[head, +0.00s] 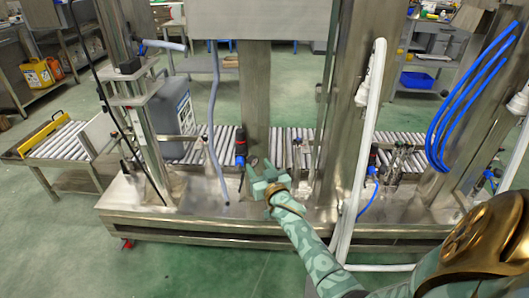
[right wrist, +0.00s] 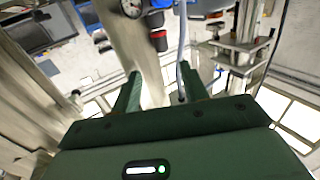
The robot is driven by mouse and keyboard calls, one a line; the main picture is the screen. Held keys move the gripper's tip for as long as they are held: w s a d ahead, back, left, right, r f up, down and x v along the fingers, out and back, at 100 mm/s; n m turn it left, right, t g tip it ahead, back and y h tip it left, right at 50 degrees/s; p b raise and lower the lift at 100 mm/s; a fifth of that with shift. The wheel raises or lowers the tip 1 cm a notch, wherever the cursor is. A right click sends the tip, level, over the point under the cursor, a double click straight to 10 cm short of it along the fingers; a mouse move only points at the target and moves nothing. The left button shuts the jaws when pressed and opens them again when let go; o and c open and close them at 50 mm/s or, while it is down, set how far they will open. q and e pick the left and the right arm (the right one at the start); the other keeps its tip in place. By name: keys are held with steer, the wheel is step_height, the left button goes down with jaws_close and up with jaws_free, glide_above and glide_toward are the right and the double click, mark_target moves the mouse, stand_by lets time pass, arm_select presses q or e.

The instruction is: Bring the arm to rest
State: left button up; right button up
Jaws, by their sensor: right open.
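My right arm (head: 315,255), green with a pale pattern, reaches in from the lower right of the head view. Its gripper (head: 260,172) is over the steel machine's front bed, with its fingers pointing away from me. The right gripper (right wrist: 160,82) also shows in the right wrist view, its two green fingers apart, with no object seen held between them. A steel post stands beyond the fingers; I cannot tell whether they touch anything. My left gripper is not in view.
A steel machine bed (head: 290,220) with upright posts crosses the middle. A grey canister (head: 172,118) stands on the roller conveyor (head: 208,148). A grey hose (head: 214,125), a white pipe (head: 361,150) and blue hoses (head: 470,90) hang around the arm. Green floor (head: 190,270) is clear in front.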

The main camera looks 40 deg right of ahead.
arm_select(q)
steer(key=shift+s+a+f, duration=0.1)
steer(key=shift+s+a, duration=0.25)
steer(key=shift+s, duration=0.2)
arm_select(e)
steer(key=shift+s+a+r, duration=0.1)
steer(key=shift+s+a, duration=0.1)
steer(key=shift+s, duration=0.25)
